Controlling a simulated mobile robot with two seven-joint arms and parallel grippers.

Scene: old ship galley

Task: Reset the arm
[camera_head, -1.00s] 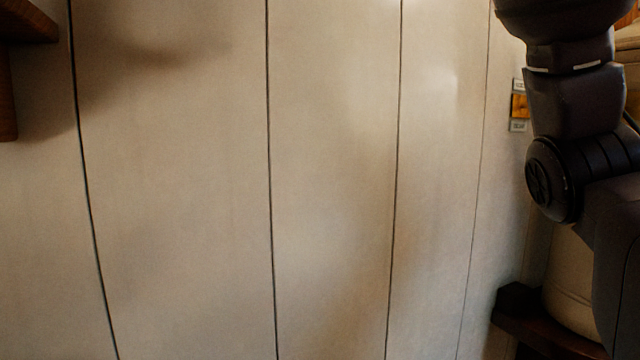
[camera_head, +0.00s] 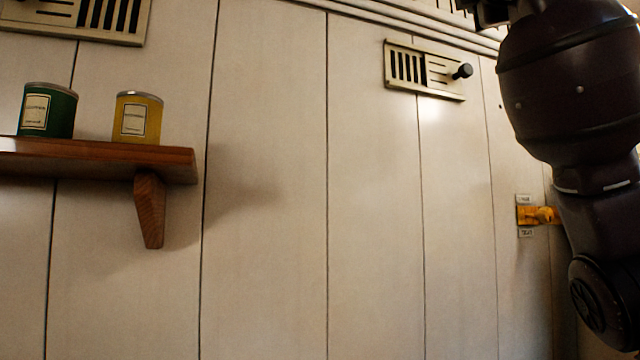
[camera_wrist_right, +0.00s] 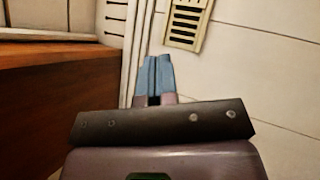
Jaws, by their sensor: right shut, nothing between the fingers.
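My right arm rises along the right side of the head view, and the dark tip end at the top edge is cut off there. In the right wrist view my right gripper (camera_wrist_right: 155,75) has its two blue-grey fingers together with nothing between them. They point toward the panelled wall and are apart from anything I can make out. My left gripper and left arm are in neither view.
A wooden shelf (camera_head: 90,158) holds a green tin (camera_head: 47,112) and a yellow tin (camera_head: 137,118) at left. A wall vent (camera_head: 407,68) with a black knob is near the arm. An orange-yellow fitting (camera_head: 535,214) sits between labels. A wooden surface (camera_wrist_right: 55,105) lies left of the fingers.

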